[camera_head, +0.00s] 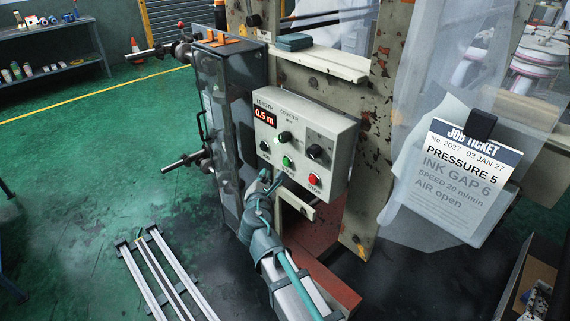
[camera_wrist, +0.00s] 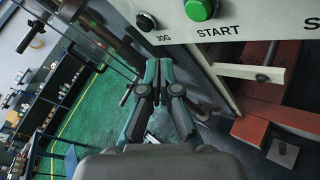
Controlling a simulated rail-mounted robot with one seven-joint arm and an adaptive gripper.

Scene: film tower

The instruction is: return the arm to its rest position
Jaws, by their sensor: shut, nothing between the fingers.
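My arm (camera_head: 290,275) reaches up from the bottom middle of the head view. My gripper (camera_head: 267,178) is just in front of the lower left part of the control panel (camera_head: 334,165), near the green START button (camera_head: 287,161). I cannot tell the exact gap, and no contact shows. In the wrist view my gripper (camera_wrist: 159,66) has its fingers together and empty, below the panel's lower edge. The START button (camera_wrist: 199,9) and a black JOG knob (camera_wrist: 146,21) are above it there.
The panel's display (camera_head: 265,116) reads 0.5 m. A red STOP button (camera_head: 313,179) is at its lower right. A grey cabinet with handles (camera_head: 222,120) stands left of the panel. A job ticket (camera_head: 462,175) hangs at right. Rails (camera_head: 168,275) lie on the green floor, left of my arm.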

